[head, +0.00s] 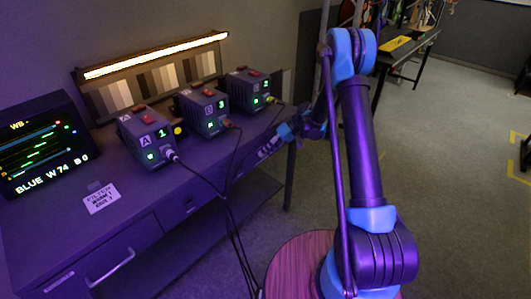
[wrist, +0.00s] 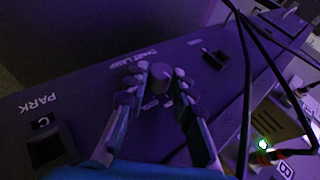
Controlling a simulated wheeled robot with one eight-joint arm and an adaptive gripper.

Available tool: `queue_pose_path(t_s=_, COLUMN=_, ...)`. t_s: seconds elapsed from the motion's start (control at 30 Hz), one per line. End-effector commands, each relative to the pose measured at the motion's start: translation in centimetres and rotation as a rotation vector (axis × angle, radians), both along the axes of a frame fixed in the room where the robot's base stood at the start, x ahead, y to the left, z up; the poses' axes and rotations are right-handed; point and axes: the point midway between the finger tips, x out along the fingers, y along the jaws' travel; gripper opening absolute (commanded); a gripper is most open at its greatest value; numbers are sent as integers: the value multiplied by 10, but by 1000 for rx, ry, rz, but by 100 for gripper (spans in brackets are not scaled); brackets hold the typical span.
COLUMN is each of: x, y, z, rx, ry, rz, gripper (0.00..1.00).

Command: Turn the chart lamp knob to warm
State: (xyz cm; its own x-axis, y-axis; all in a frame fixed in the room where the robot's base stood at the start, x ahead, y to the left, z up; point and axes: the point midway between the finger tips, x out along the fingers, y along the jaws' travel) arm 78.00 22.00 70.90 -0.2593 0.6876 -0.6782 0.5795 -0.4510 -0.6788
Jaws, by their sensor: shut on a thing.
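The chart lamp knob (wrist: 160,76) is a small dark grey cylinder on a sloping desk-front panel, below a "CHART LAMP" label, in the wrist view. My gripper (wrist: 161,82) has one finger on each side of it and is shut on it. I cannot tell which setting the knob points to; the small lettering around it is too dark. In the head view my gripper (head: 284,133) is at the desk's front edge and the knob does not show clearly. The lamp strip (head: 155,56) above the grey-patch chart (head: 165,81) glows yellowish white.
Camera units A (head: 147,136), B (head: 204,110) and another (head: 249,89) stand on the desk (head: 115,165). Dark cables (head: 228,205) hang down its front, and one crosses near my gripper in the wrist view. The monitor (head: 43,145) reads "BLUE W 74 B 0". A "PARK" panel (wrist: 38,105) lies left.

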Motion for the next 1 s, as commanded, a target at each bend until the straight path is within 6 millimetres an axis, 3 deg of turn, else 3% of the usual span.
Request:
queue_pose_path(t_s=0.8, x=2, y=-1, z=-2, rx=78, ry=101, rz=-2, gripper=0)
queue_pose_path(t_s=0.83, x=2, y=-1, z=-2, rx=78, ry=100, rz=-1, gripper=27)
queue_pose_path(t_s=1.0, x=2, y=-1, z=-2, rx=78, ry=100, rz=-1, gripper=45)
